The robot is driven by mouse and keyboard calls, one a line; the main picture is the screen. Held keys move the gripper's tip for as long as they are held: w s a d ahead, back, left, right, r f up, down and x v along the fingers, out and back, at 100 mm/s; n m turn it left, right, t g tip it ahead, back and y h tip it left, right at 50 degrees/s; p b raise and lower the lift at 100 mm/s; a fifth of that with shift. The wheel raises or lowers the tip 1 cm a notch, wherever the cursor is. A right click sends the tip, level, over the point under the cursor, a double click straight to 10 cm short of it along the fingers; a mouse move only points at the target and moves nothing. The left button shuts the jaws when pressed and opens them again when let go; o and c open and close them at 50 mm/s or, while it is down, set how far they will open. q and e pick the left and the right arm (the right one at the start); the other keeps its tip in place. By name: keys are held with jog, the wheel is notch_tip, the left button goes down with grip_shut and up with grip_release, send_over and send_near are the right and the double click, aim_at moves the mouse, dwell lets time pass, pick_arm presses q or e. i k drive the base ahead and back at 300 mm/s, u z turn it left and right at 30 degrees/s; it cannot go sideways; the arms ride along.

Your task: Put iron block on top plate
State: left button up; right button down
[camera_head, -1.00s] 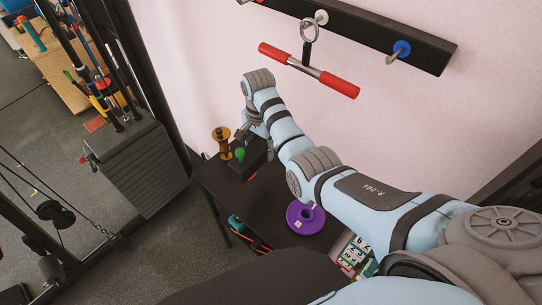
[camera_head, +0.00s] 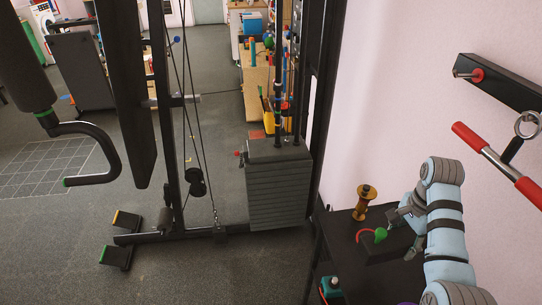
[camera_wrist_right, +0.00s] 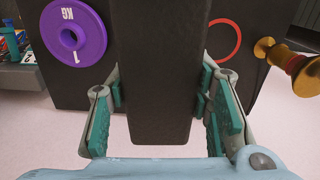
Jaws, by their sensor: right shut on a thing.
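The iron block is a long dark block (camera_wrist_right: 155,70) that fills the middle of the right wrist view. My right gripper (camera_wrist_right: 158,98) is shut on it, with teal pads on both sides. In the head view the gripper (camera_head: 398,222) is at the lower right, over the black table, with the dark block (camera_head: 388,248) beside it. I cannot tell whether the block touches the table. The plate pile (camera_head: 280,195) is a grey stack inside the gym machine, left of the table. Its top plate (camera_head: 278,150) has poles and a cable rising from it. My left gripper is not in view.
The black table (camera_head: 340,232) holds a brass-coloured spool (camera_head: 364,202), a green knob (camera_head: 380,235) and a red ring (camera_wrist_right: 224,38). A purple disc (camera_wrist_right: 74,36) shows in the wrist view. A black machine upright (camera_head: 325,100) stands between the pile and the wall.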

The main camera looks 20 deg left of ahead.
aim_at(259, 147)
jog(key=z, duration=0.3)
jog(key=k, duration=0.2)
jog(key=u, duration=1.25)
jog(key=i, duration=1.6)
jog(key=z, duration=0.15)
